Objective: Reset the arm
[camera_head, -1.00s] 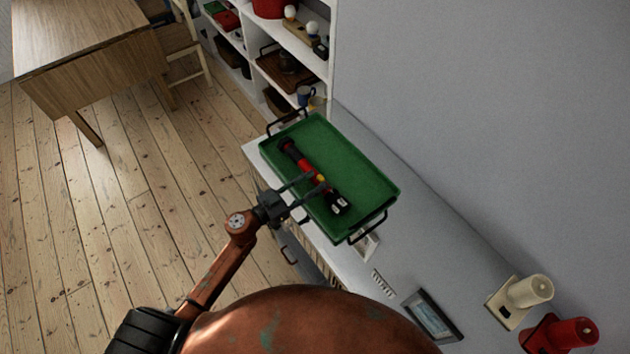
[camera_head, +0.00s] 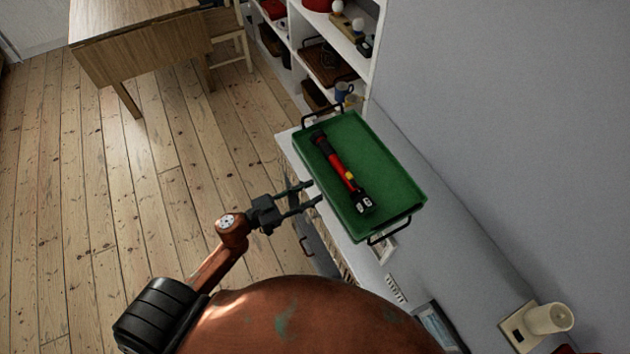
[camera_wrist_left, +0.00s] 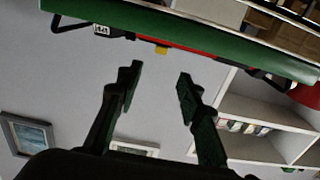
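My left gripper (camera_head: 306,195) is open and empty, just left of the green tray (camera_head: 392,184) in the head view. Its two fingers are spread apart in the left wrist view (camera_wrist_left: 158,85) with nothing between them. The tray sits on a white cabinet top and also shows along the top of the left wrist view (camera_wrist_left: 200,47). A red and black tool (camera_head: 338,169) with a yellow patch lies in the tray. My right gripper is not in view.
White shelves (camera_head: 372,60) with several items stand behind the tray. A wooden table (camera_head: 150,45) and chair (camera_head: 232,45) are at the upper left. A grey wall bounds the right. A cream fixture (camera_head: 545,320) and a picture frame (camera_head: 436,325) are at lower right. Floorboards at left are clear.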

